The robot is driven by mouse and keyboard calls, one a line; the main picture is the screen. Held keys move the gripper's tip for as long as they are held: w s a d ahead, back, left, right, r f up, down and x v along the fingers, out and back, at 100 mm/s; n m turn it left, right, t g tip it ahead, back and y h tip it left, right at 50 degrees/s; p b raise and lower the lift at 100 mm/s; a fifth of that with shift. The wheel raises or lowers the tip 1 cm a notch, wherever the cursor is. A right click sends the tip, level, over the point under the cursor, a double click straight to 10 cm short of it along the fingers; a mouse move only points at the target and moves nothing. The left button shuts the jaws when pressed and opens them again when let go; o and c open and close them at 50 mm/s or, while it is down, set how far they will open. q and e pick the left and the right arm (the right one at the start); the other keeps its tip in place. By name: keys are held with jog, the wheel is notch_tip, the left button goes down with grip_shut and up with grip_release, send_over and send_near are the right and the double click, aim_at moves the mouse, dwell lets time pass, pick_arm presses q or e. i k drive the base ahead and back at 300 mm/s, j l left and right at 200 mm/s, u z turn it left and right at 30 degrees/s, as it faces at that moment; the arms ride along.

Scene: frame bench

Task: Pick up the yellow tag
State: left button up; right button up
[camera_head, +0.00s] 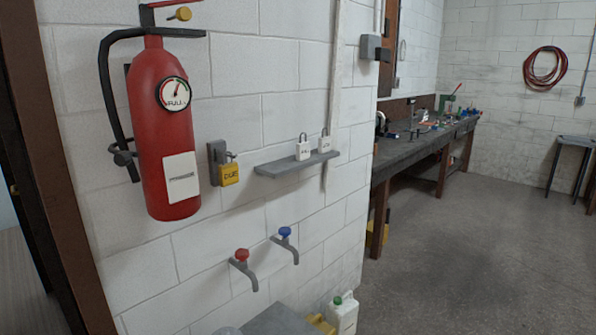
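The yellow tag (229,174) hangs from a grey wall bracket (215,160), just right of the fire extinguisher. It is padlock-shaped, with a shackle at its top and dark letters on its front that look like "DUE". Two white tags of similar shape, a left one (303,151) and a right one (324,145), stand upright on a small grey wall shelf (285,167) to the right of it. Neither of my grippers shows in the head view.
A red fire extinguisher (160,120) hangs close to the left of the tag. A red-handled tap (243,265) and a blue-handled tap (286,242) stick out below. A white jug (343,314) stands lower down. A workbench (410,150) lies beyond; the floor at right is clear.

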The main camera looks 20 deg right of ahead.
aim_at(228, 173)
jog(key=z, duration=0.1)
jog(key=l+u, duration=0.1)
jog(key=u, duration=0.25)
jog(key=i+l+u, duration=0.25)
jog(key=l, duration=0.35)
jog(key=l+u, duration=0.25)
jog(key=l, duration=0.35)
jog(key=l+u, duration=0.3)
jog(key=l, duration=0.35)
jog(key=i, duration=0.05)
